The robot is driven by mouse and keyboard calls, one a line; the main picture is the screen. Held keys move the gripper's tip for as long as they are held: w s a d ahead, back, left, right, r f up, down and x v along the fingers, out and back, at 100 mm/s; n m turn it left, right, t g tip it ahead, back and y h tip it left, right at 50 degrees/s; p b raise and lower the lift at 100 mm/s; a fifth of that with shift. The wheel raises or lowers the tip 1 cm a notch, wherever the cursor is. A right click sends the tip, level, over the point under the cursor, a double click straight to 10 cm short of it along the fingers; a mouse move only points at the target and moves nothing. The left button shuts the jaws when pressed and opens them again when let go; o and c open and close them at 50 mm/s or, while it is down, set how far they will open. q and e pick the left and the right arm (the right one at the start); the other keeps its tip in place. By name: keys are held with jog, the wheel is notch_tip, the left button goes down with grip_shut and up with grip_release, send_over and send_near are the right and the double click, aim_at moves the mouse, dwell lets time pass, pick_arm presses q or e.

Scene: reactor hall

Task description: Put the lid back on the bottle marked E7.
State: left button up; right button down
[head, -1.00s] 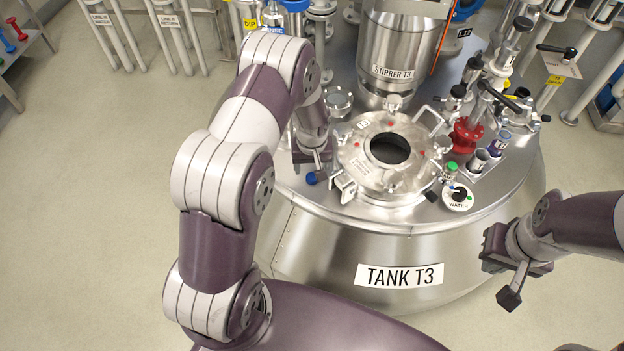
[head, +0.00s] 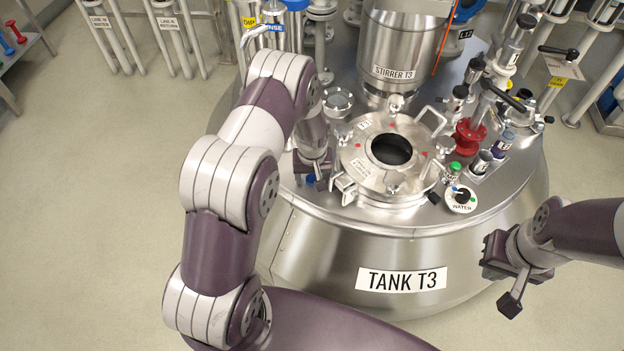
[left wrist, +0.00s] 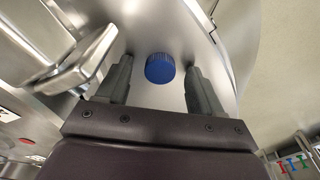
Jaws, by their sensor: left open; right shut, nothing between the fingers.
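A blue lid (left wrist: 160,68) lies on the steel tank top, between the spread fingers of my left gripper (left wrist: 160,88) in the left wrist view and not gripped. In the head view only a bit of the blue lid (head: 310,179) shows beside my left gripper (head: 317,177), which points down and is open. A small holder to the right of the hatch carries a grey-topped bottle (head: 481,161) and a purple-banded bottle (head: 503,142). I cannot read E7 on either one. My right gripper (head: 502,279) is shut and empty, in front of the tank's right side.
The round hatch (head: 362,173) with clamps and handles stands between the lid and the bottles. The stirrer (head: 402,40) rises behind it. A green-capped fitting (head: 454,168), a water dial (head: 461,198), a red flange (head: 468,137) and valve levers crowd the right side.

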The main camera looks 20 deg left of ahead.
aim_at(312, 179)
pick_arm(q)
jog(key=c, duration=1.1)
jog(key=shift+r+p, duration=1.8)
jog(key=shift+r, duration=3.2)
